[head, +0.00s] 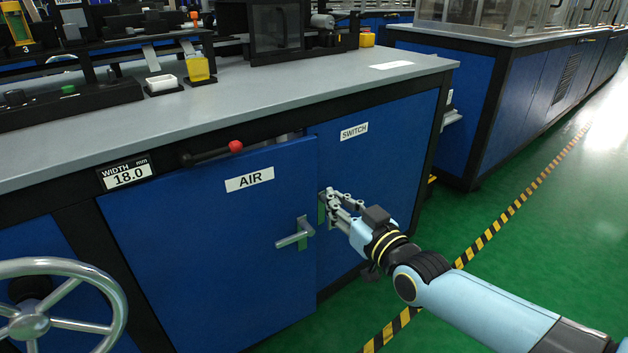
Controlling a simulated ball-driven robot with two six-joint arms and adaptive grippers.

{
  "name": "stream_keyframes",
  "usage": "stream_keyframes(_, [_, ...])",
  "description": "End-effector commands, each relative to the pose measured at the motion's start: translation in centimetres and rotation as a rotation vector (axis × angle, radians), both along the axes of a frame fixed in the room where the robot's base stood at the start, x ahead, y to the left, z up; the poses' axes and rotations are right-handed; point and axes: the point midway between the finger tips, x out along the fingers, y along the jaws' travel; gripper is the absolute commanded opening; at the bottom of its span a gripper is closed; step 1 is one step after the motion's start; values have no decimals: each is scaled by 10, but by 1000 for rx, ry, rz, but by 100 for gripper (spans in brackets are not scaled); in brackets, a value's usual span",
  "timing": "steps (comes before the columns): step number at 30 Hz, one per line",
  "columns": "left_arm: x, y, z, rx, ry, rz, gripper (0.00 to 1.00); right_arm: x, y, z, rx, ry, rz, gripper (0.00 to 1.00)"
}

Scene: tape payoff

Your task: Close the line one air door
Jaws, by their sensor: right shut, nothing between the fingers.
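The blue air door (200,250) with the AIR label is on the front of the line cabinet. It stands slightly ajar, its right edge out from the cabinet front, with a narrow dark gap along its top right. Its silver lever handle (295,234) sits near the right edge. My right gripper (329,204) is shut and empty, just right of the door's free edge and in front of the switch door (365,160). I cannot tell whether its fingertips touch anything. A green plate beside the fingertips is partly hidden. My left gripper is not in view.
A red-knobbed lever (212,154) juts out above the air door, beside the width display (127,173). A grey handwheel (45,310) is at the lower left. The grey worktop (300,85) carries machine parts. Green floor (540,230) with striped tape is clear at right.

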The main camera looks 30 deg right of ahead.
Motion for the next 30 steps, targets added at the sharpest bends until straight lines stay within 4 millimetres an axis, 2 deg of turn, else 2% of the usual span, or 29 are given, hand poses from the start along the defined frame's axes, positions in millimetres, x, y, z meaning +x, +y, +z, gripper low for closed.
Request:
stream_keyframes(1, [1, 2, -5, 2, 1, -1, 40, 13, -1, -2, 0, -3, 0, 0])
stream_keyframes(6, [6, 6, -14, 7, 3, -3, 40, 48, -3, -3, -2, -2, 0, 0])
stream_keyframes(12, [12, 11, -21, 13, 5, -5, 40, 77, -4, -2, -1, -1, 0, 0])
stream_keyframes(18, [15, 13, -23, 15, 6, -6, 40, 89, -5, -1, -2, -1, 0, 0])
stream_keyframes(30, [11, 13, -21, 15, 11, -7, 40, 90, -5, 1, -2, -2, 0, 0])
